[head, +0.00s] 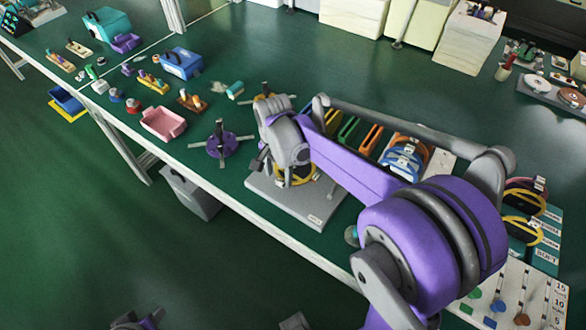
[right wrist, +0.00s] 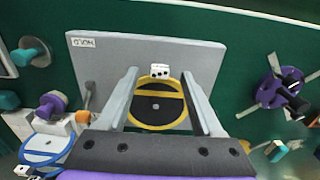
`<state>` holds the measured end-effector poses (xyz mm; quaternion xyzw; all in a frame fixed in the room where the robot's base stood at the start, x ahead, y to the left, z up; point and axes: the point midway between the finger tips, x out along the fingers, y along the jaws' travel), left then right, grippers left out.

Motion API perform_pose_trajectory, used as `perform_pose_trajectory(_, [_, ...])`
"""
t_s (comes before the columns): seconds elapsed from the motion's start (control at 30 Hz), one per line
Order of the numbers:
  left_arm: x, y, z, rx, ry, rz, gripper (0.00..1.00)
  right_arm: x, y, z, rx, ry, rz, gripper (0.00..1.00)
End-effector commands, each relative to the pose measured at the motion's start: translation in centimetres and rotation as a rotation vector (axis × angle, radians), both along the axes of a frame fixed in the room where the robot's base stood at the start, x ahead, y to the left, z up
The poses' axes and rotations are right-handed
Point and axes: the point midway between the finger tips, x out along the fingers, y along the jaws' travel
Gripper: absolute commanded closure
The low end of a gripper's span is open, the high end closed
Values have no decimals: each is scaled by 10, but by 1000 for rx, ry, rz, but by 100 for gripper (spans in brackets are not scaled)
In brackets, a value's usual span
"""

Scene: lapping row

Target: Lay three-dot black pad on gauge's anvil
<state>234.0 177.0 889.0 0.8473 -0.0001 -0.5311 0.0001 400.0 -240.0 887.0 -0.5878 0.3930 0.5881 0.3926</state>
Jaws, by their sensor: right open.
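A black pad with a yellow ring and yellow bar lies on a grey plate (head: 268,192) in the head view, partly covered by my right gripper (head: 288,172). In the right wrist view the pad (right wrist: 150,108) lies flat on the grey plate (right wrist: 95,75), which is marked HOLD. The pad's white tag (right wrist: 160,70) carries dark dots, apparently three. My right gripper (right wrist: 160,76) is open, with one finger on each side of the pad. Only grey and purple parts, perhaps of my left arm, show at the bottom edge. I cannot tell which thing is the gauge.
A purple three-armed fixture (head: 221,145) stands left of the plate. A pink bin (head: 163,123) is farther left. Similar yellow-barred pads (head: 522,231) stand at the right beside a peg board (head: 538,295). Coloured pieces stand in a rack behind my arm. Some bench between fixture and plate is clear.

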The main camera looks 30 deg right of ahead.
Motion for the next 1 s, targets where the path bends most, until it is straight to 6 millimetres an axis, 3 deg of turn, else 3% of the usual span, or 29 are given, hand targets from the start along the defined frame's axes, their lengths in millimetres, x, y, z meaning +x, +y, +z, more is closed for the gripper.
perform_pose_trajectory(0.2, [0, 0, -2, 0, 1, 0, 50, 1, -2, -25, 0, 0, 0, 32])
perform_pose_trajectory(0.47, [0, 0, -2, 0, 1, 0, 50, 0, -2, -27, 0, 0, 0, 34])
perform_pose_trajectory(0.83, [0, 0, -2, 0, 1, 0, 50, 0, -2, -27, 0, 0, 0, 100])
perform_pose_trajectory(1.0, [0, 0, -2, 0, 1, 0, 50, 0, -2, -27, 0, 0, 0, 100])
